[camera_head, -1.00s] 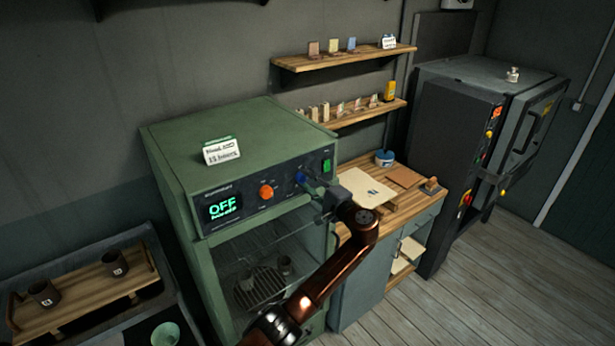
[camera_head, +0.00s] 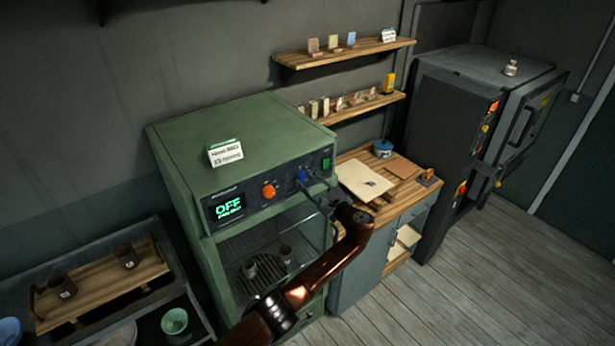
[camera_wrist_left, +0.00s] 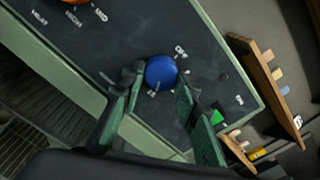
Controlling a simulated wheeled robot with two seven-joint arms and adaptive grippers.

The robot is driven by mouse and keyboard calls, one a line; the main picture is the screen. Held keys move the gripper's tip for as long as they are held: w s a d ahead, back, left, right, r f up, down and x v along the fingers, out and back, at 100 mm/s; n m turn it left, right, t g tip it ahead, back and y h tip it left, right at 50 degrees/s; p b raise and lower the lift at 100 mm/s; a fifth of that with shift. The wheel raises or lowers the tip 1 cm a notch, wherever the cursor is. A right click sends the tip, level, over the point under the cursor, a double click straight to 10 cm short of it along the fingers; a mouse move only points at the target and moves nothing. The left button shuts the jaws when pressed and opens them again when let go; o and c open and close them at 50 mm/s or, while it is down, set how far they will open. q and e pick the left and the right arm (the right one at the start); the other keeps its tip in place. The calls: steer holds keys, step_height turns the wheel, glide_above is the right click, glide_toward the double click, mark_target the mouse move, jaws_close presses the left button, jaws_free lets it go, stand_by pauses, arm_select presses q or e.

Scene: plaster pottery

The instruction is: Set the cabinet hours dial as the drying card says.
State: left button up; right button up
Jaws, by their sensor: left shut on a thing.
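The green drying cabinet (camera_head: 180,150) carries a dark control panel. Its blue dial (camera_head: 302,175) is on the right half, with an "OFF" mark near it in the wrist view. My left gripper (camera_head: 315,188) is at this dial. In the left wrist view its fingers (camera_wrist_left: 158,98) sit on both sides of the blue dial (camera_wrist_left: 161,72), shut on it. The orange dial (camera_head: 269,191) to the left has heat marks. The display (camera_head: 228,207) reads OFF in large letters; its smaller line is blurred. The drying card (camera_head: 225,153) stands on the cabinet top; its hours number is hard to read.
A green switch (camera_head: 326,164) is at the panel's right end. A wooden tray (camera_head: 95,290) with cups is at left. A workbench (camera_head: 408,191) and a dark kiln (camera_head: 450,120) stand at right.

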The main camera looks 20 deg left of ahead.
arm_select(q)
steer(key=shift+m+p, duration=0.3)
steer(key=shift+m, duration=0.2)
steer(key=o, duration=1.1)
steer(key=shift+s+d, duration=0.1)
steer(key=v, duration=1.1)
steer(key=shift+s+d, duration=0.25)
steer(key=shift+d, duration=0.1)
